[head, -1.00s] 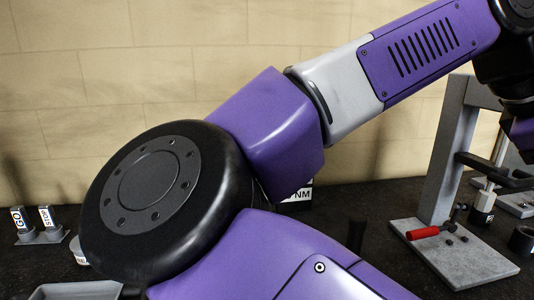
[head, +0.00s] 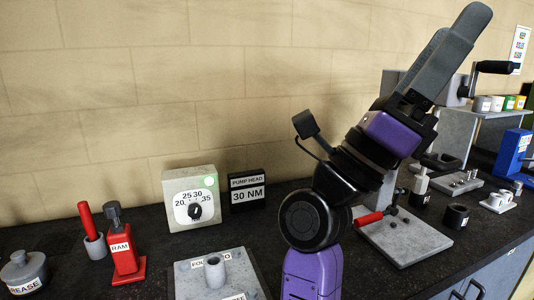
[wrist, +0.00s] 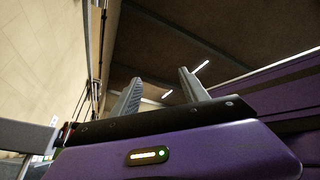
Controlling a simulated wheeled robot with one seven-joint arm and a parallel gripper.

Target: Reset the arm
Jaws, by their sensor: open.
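My purple and black arm (head: 315,268) rises from the bottom of the head view, bent upward at its wrist. My gripper (head: 460,32) is at the upper right of that view, tilted up and to the right, well above the bench. In the wrist view my gripper (wrist: 160,76) has its two grey fingers apart with nothing between them. They point toward the dark ceiling. The gripper touches nothing that I can see.
On the black bench stand a red jack part marked RAM (head: 122,248), a torque dial box (head: 191,198), a 30 NM sign (head: 247,192), a grease pot (head: 22,273) and a grey plate (head: 185,281). A red-handled fixture (head: 410,237) stands behind my arm. Open air surrounds the gripper.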

